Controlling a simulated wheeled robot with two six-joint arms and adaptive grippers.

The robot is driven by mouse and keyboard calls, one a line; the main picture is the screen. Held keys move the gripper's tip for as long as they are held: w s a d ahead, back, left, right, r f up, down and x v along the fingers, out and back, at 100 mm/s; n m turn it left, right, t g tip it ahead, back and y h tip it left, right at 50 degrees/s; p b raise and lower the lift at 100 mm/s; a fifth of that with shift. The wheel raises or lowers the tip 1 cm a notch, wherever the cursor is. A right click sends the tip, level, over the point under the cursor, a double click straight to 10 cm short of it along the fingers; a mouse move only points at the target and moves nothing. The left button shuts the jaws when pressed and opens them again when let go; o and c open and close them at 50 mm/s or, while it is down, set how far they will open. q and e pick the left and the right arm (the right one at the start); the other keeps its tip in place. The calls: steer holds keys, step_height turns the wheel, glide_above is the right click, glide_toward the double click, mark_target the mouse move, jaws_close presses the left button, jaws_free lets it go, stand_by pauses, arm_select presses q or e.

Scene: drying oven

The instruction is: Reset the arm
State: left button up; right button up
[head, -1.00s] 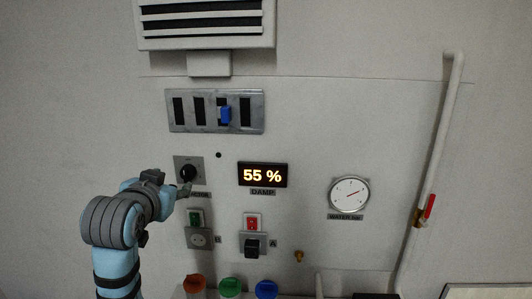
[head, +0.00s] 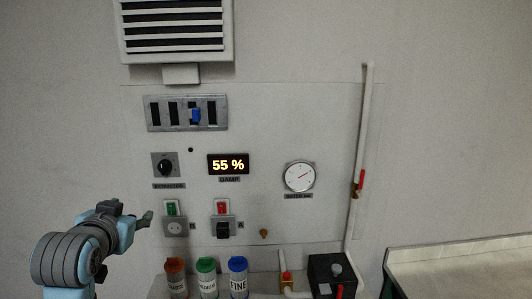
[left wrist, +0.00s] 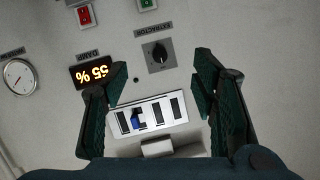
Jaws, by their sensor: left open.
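My left arm comes in from the left in the head view, and its gripper (head: 147,217) is open in front of the wall panel, to the lower left of the black extractor knob (head: 165,167). In the left wrist view the two dark fingers of my left gripper (left wrist: 160,85) stand wide apart with nothing between them. The knob (left wrist: 157,52) shows beyond the fingers, apart from them. My right gripper is not in view.
The panel holds a slider plate (head: 186,113) with a blue slider, a 55 % display (head: 228,164), a gauge (head: 299,177) and sockets. Several lidded jars (head: 207,280) stand below. A pipe with a red valve (head: 361,180) runs at the right, near a pale counter (head: 460,262).

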arm_select(q)
steer(key=s+d+f+g, duration=0.15)
steer(key=s+f, duration=0.35)
steer(key=f, duration=0.7)
steer(key=s+f+g, duration=0.3)
steer(key=s+f, duration=0.2)
steer(key=f, duration=0.7)
steer(key=s+d+f+g+h, duration=0.1)
steer(key=s+f+g, duration=0.2)
steer(key=s+f, duration=0.6)
steer(key=s+d+f+g+h, duration=0.1)
steer(key=s+f+g, duration=0.25)
steer(key=s, duration=0.85)
steer(key=s+a+f+b, duration=0.1)
steer(key=s+f+b, duration=0.1)
steer(key=f, duration=1.1)
steer(key=s+a+f+b, duration=0.1)
steer(key=f+b, duration=0.1)
steer(key=f, duration=1)
steer(key=s+f+g+b, duration=0.1)
steer(key=s+f, duration=1.3)
steer(key=shift+f+n+g+b, duration=0.15)
steer(key=shift+n+g+b, duration=0.15)
steer(key=shift+b, duration=0.1)
